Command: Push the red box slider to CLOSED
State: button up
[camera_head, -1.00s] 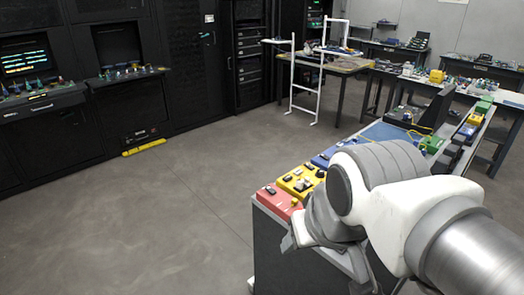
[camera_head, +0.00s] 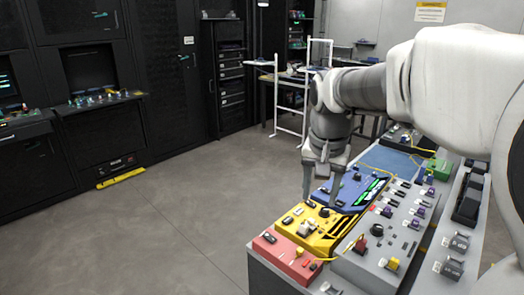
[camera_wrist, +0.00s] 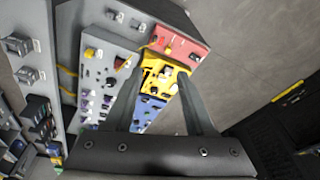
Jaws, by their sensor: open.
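The red box (camera_head: 280,262) sits at the near left corner of the bench, with small dark controls on its top. Which control is the slider, and its setting, is too small to tell. The red box also shows in the wrist view (camera_wrist: 180,43), at the top beyond my fingertips. My gripper (camera_head: 322,192) points down, open and empty, above the yellow and blue boxes, behind the red box. In the wrist view my gripper's fingers (camera_wrist: 160,76) stand apart, with the yellow box between and beyond them.
The yellow box (camera_head: 303,232) adjoins the red box, and the blue box (camera_head: 348,187) lies behind it. A grey panel (camera_head: 372,262) with knobs and switches stands to the right. A yellow cable runs near the red box. Open floor (camera_head: 170,215) lies left of the bench.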

jog(key=w+f+m+g+b, duration=0.1)
jog(key=w+f+m, duration=0.1)
jog(key=w+f, duration=0.5)
jog(key=m+g+b, duration=0.1)
jog(key=m, duration=0.1)
send_near(301, 249)
jog(key=f, duration=0.3)
jog(key=f+b, duration=0.1)
jog(key=f, duration=0.4)
jog(key=shift+w+d+f+b, duration=0.15)
jog(key=shift+w+f+b, duration=0.15)
jog(key=shift+b, duration=0.1)
grip_shut()
dwell(0.5)
